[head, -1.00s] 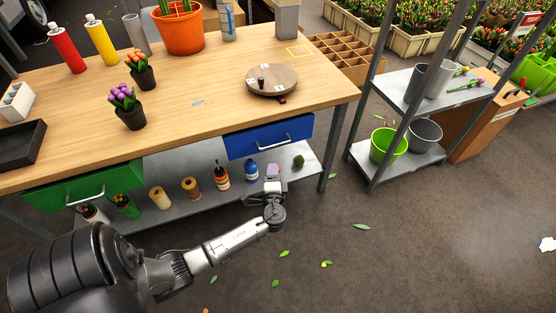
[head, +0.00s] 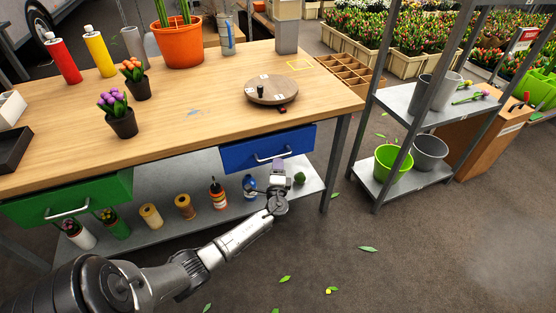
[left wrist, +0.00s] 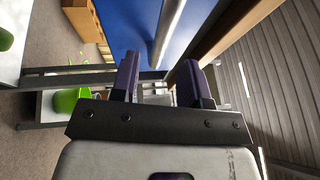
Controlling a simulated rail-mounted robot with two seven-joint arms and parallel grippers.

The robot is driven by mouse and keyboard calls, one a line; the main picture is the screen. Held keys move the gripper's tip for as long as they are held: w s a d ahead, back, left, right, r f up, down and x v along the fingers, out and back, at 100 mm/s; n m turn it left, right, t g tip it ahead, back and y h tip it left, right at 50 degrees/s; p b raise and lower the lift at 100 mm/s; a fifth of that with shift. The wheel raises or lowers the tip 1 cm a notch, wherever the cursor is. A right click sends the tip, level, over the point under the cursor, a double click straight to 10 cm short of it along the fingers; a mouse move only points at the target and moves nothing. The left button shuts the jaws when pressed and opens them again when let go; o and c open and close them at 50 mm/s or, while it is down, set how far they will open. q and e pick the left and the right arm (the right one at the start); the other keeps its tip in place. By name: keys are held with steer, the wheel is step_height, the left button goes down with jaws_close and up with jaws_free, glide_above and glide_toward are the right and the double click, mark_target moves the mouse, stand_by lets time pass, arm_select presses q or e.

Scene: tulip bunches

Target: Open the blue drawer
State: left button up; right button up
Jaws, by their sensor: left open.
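The blue drawer (head: 240,154) sits shut under the right part of the bench's front edge. Its silver bar handle (head: 271,155) runs across its front. My left gripper (head: 277,166) is just below the handle in the head view, with its fingers pointing up toward the drawer. In the left wrist view, the purple-grey fingers of the left gripper (left wrist: 160,75) are spread with nothing between them. The blue drawer front (left wrist: 130,22) and its handle (left wrist: 172,28) lie ahead, beyond the fingertips. My right gripper is not in view.
A green drawer (head: 100,190) is at the bench's left. Bottles and twine spools stand on the lower shelf (head: 160,170) behind my arm. A round turntable (head: 285,91) is on the bench (head: 200,130) above. A metal rack (head: 405,178) stands to the right; the floor between is mostly clear.

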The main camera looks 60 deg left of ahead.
arm_select(q)
steer(key=shift+b+x, duration=0.65)
steer(key=shift+x, duration=1.8)
jaws_close()
